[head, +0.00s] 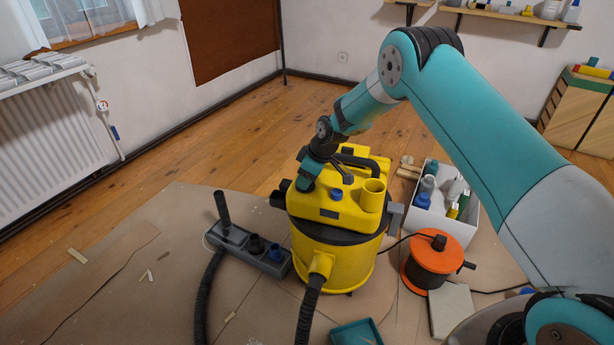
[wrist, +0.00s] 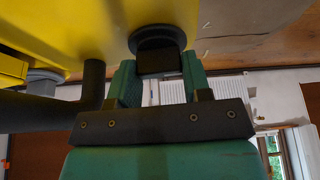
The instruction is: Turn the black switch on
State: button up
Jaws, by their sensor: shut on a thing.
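The yellow shop vacuum (head: 335,240) stands upright on the cardboard, with a black handle and a blue knob (head: 336,194) on its yellow lid. My gripper (head: 304,186) is down at the left part of the lid. In the wrist view the black switch (wrist: 157,40) is a round dial with a raised bar, set on the yellow surface. My gripper (wrist: 159,72) has one green finger on each side of the bar and is shut on it. The gripper hides the switch in the head view. I cannot tell the switch's on or off position.
A grey accessory tray (head: 240,243) and black hose lie left of the vacuum. An orange cable reel (head: 424,265) and a white box (head: 460,228) of bottles stand right. A teal tray (head: 357,333) lies in front. Open floor is at left.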

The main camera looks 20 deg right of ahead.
jog(key=m+p, duration=0.1)
jog(key=m, duration=0.1)
jog(key=m+t+h+p, duration=0.1)
jog(key=m, duration=0.2)
jog(key=shift+r+h, duration=0.1)
jog(key=shift+h, duration=0.2)
jog(key=m+h, duration=0.1)
jog(key=m, duration=0.2)
jog(key=m+h+p, duration=0.1)
jog(key=m, duration=0.2)
jog(key=shift+a+m+t, duration=0.1)
jog(key=shift+m+t, duration=0.2)
jog(key=shift+t, duration=0.1)
jog(key=o, duration=0.9)
jog(key=p+v, duration=0.1)
jog(key=v, duration=0.4)
jog(key=p+v, duration=0.1)
jog(key=v, duration=0.5)
jog(key=p+v, duration=0.1)
jog(key=v, duration=0.5)
jog(key=shift+s+a+r, duration=0.1)
jog(key=shift+a+r, duration=0.1)
jog(key=shift+a, duration=0.15)
